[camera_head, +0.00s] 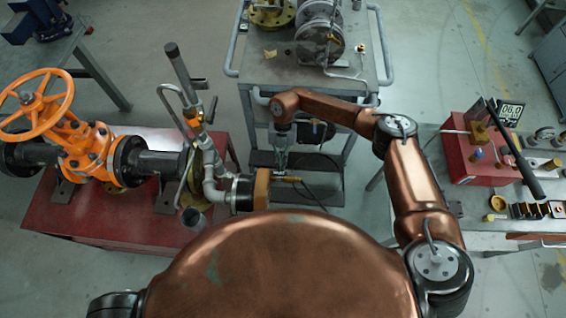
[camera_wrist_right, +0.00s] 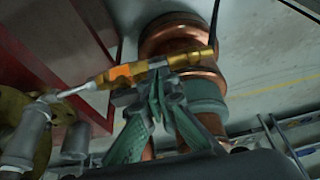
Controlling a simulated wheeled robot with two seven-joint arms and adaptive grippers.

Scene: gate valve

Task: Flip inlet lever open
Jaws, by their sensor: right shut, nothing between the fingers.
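My right gripper (camera_head: 282,166) hangs from the copper right arm, right of the pipework. In the right wrist view its green fingers (camera_wrist_right: 157,100) are shut and empty. A slim brass fitting with an orange band (camera_wrist_right: 150,68) lies just beyond the fingertips; I cannot tell if they touch it. It also shows in the head view (camera_head: 288,179), with a thin black line running from its end. A grey pipe riser (camera_head: 208,160) carries a small orange valve body (camera_head: 193,116) and a dark-ended bar. Which part is the inlet lever is unclear. My left gripper is out of view.
The orange handwheel (camera_head: 35,105) and gate valve (camera_head: 85,150) stand on a red bench (camera_head: 100,218) at left. A grey cart (camera_head: 280,72) stands behind my right arm. A workbench with a red box (camera_head: 485,155) is at right. Open floor lies between.

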